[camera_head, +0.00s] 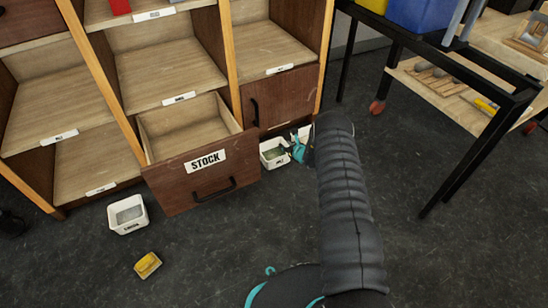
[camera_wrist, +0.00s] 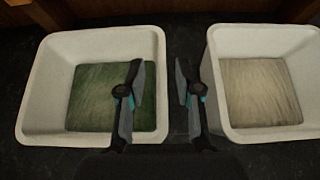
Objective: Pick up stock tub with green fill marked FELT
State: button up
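The white tub with green fill (camera_head: 277,163) stands on the floor right of the open STOCK drawer. Its label cannot be read. In the wrist view the same tub (camera_wrist: 100,46) is on the left, its green contents lying flat inside. My gripper (camera_wrist: 158,85) is open and empty. Its left finger shows over the tub's inside and its right finger over the gap beyond the tub's right wall. The fingers straddle that wall in the picture; contact cannot be told. In the head view my gripper (camera_head: 302,150) is just right of the tub, partly hidden by my arm.
A second white tub with pale fill (camera_wrist: 220,88) stands close on the right. The STOCK drawer (camera_head: 215,185) is pulled out of the wooden shelf unit. Another white tub (camera_head: 127,225) and a yellow block (camera_head: 147,265) are on the floor. A black-framed table (camera_head: 460,150) is at right.

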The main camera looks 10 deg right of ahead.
jog(key=shift+w, duration=0.1)
grip_shut()
dwell(0.3)
